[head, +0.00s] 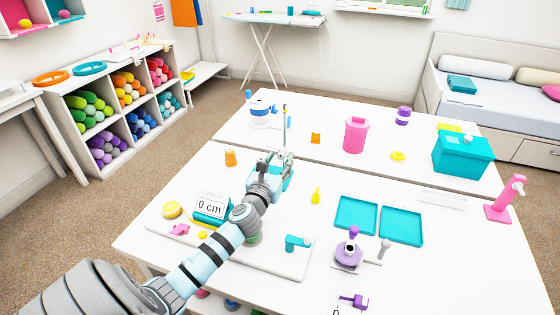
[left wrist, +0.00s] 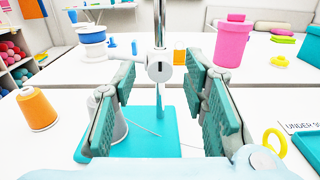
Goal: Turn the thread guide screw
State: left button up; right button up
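The thread guide screw (left wrist: 158,66) is a pale round knob on an upright metal post in the left wrist view. A dark vertical mark shows on its face. The post rises from a teal base (left wrist: 165,142), with a grey thread spool (left wrist: 112,120) beside it. My left gripper (left wrist: 163,82) is open, its two teal-padded fingers apart on either side of the screw. I see gaps between both fingers and the screw. In the head view my left gripper (head: 272,168) is at the stand, whose upright (head: 285,130) shows behind it; the screw is hidden there. My right gripper is not in view.
An orange spool (head: 231,157) stands left of the stand. A teal display reading 0 cm (head: 211,206) sits on a white board under my left arm. A yellow item (head: 316,196) and teal trays (head: 356,214) lie to the right. A pink canister (head: 355,135) stands behind.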

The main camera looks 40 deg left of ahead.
pick_arm(q)
jog(key=shift+w+a, duration=0.15)
jog(key=shift+w, duration=0.25)
grip_shut()
